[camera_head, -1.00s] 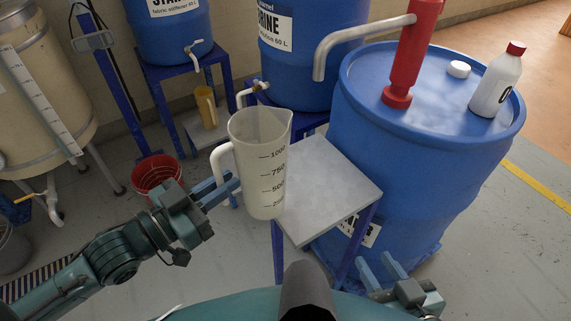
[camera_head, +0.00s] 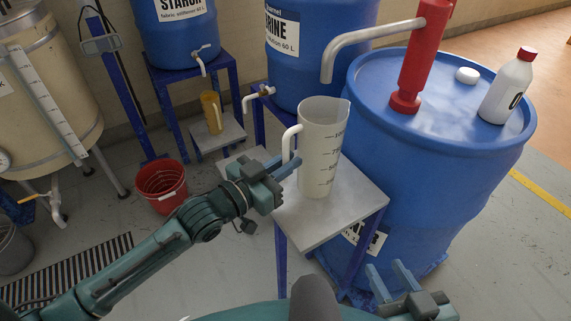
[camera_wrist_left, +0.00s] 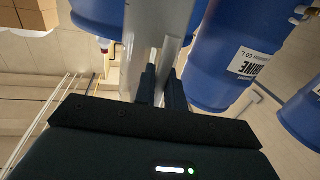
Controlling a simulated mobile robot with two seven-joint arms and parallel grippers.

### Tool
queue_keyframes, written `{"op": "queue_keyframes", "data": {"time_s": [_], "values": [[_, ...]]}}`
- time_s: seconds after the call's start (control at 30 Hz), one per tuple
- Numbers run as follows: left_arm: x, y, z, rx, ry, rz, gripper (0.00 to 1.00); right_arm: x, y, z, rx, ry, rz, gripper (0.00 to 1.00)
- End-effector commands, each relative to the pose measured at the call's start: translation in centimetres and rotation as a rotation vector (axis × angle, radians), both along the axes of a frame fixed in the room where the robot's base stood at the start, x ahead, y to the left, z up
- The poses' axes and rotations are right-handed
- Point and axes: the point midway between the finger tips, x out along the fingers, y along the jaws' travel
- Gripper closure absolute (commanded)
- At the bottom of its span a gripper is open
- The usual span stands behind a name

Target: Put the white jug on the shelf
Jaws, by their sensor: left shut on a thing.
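The white jug (camera_head: 325,145) is upright, with its spout to the right and its handle on the left. My left gripper (camera_head: 288,165) is shut on the jug's handle. The grey-topped stand (camera_head: 350,205) with blue legs looks like the shelf, and the jug is over its top. I cannot tell whether its base touches the top. In the left wrist view, the fingers (camera_wrist_left: 163,88) close around the pale handle, with the jug (camera_wrist_left: 155,30) beyond. My right gripper (camera_head: 391,280) is at the lower right, open and empty.
A blue barrel (camera_head: 430,160) with a red pump (camera_head: 414,70) and a white bottle (camera_head: 508,88) stands close right of the stand. A yellow jug (camera_head: 211,112) sits on a low stand behind. A red bucket (camera_head: 162,187) is on the floor at left. The stand's front top is clear.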

Motion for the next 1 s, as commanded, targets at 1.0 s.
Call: {"op": "queue_keyframes", "data": {"time_s": [1.0], "values": [[-1.1,1.2,-0.1,0.001,0.001,0.002,0.67,-0.2,0.1,0.2,-0.001,0.004,0.006,0.64]]}}
